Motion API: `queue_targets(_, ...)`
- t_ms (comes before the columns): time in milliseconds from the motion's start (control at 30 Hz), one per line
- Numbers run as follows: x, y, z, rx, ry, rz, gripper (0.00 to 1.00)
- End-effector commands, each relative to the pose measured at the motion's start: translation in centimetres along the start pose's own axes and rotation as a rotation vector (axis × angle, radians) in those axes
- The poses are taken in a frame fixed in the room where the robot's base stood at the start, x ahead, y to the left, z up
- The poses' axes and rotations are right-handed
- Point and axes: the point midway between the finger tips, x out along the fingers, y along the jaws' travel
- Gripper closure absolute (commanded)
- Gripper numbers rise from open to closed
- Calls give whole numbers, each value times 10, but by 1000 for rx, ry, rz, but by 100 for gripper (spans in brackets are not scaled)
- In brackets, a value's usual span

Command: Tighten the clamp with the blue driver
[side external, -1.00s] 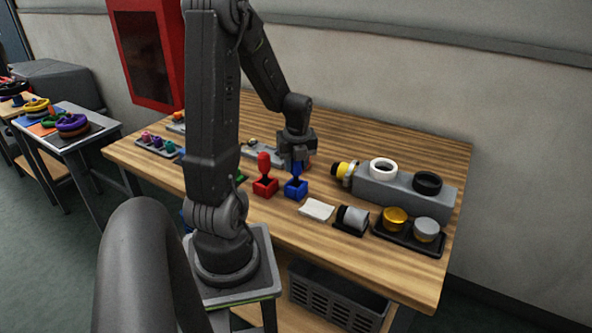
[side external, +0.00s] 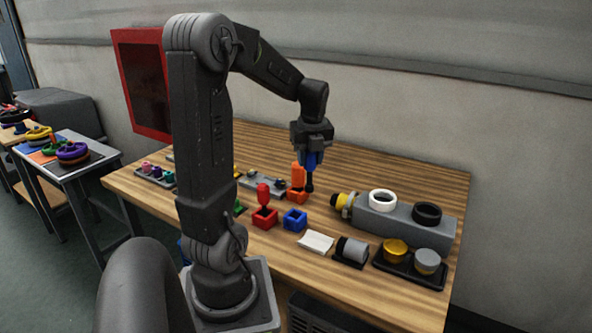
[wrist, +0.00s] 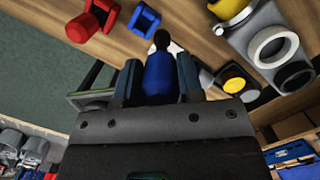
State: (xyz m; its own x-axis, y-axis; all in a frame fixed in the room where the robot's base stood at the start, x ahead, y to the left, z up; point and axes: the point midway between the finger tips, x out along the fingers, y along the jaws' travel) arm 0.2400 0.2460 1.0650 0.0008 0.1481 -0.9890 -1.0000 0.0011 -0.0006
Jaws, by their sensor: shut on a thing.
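My gripper (side external: 312,156) is shut on the blue driver (side external: 311,166), handle between the fingers and dark tip pointing down. It is held in the air above the table, and in the wrist view the blue driver (wrist: 160,78) shows between both fingers. The blue holder (side external: 295,220) stands empty on the table. A clamp band (side external: 347,205) sits around the neck by the yellow cap (side external: 339,200), at the left end of the grey tank (side external: 395,223).
A red driver (side external: 263,192) and an orange driver (side external: 298,176) stand in their holders. The table's back right is clear.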

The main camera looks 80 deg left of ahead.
Motion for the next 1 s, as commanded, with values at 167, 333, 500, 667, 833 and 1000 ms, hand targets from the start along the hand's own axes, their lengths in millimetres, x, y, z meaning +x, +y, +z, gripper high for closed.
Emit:
queue_targets(167, -9, -61, -11, 9, 1, -1, 96)
queue_targets(333, -14, -94, -22, 4, -2, 1, 96)
queue_targets(500, -9, -101, -27, -1, -2, 3, 96)
queue_targets(667, 5, -101, -28, -2, -1, 3, 96)
queue_targets(833, 20, -101, -31, -3, -1, 2, 96)
queue_targets(1000, 31, -100, -32, -2, -1, 2, 96)
